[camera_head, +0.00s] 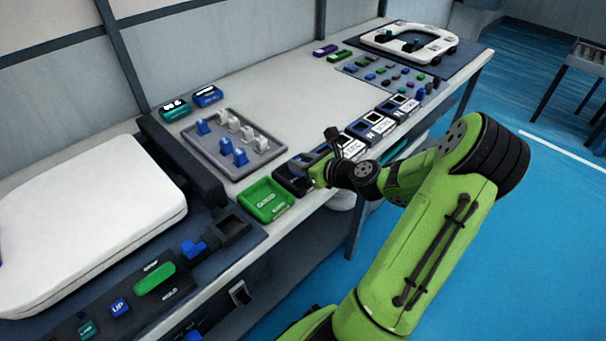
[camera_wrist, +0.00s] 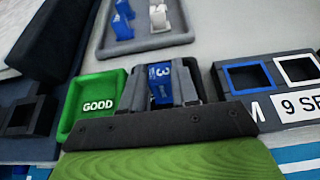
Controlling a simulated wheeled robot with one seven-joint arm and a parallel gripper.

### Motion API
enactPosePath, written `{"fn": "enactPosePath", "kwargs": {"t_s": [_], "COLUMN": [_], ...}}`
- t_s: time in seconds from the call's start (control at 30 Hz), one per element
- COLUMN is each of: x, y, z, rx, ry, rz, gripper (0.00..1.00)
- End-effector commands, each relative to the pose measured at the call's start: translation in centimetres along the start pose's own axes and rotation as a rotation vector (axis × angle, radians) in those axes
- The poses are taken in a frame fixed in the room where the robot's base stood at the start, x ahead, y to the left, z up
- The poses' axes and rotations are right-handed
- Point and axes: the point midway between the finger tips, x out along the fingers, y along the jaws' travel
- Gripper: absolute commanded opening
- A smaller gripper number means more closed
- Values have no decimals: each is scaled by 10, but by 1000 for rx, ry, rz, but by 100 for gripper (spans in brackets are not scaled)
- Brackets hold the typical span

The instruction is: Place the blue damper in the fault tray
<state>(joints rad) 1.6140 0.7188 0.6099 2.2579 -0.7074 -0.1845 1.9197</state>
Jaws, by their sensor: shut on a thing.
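My gripper (camera_wrist: 163,88) is shut on a blue damper (camera_wrist: 160,75) with a white marking that looks like a 3. The damper sits between the two grey fingers. In the wrist view it appears over or inside a dark tray directly right of the green tray marked GOOD (camera_wrist: 84,120). The dark tray (camera_head: 289,181) also shows in the head view, partly covered by my gripper (camera_head: 318,172). No label on it is readable, but it looks like the fault tray. I cannot tell whether the damper touches its floor. The damper is hidden in the head view.
A grey rack (camera_head: 212,158) with blue and white dampers stands behind the trays. Labelled dark bins (camera_head: 372,126) line the table's front edge to the right. A white toilet lid (camera_head: 85,215) fills the left. The white table top (camera_head: 290,100) behind the bins is clear.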

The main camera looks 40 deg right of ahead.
Motion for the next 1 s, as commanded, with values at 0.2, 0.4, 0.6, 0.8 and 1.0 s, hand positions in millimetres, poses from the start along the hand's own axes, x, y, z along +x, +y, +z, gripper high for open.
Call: {"fn": "enactPosePath", "kwargs": {"t_s": [0.2,0.4,0.6,0.8,1.0], "x": [7,8,7,7,-16], "y": [0,0,0,0,-1], "z": [-15,-18,-18,-17,-13], "rx": [0,1,0,0,3], "ry": [-1,0,0,0,3], "rz": [0,1,0,0,-4], "gripper": [0,0,55,55,55]}}
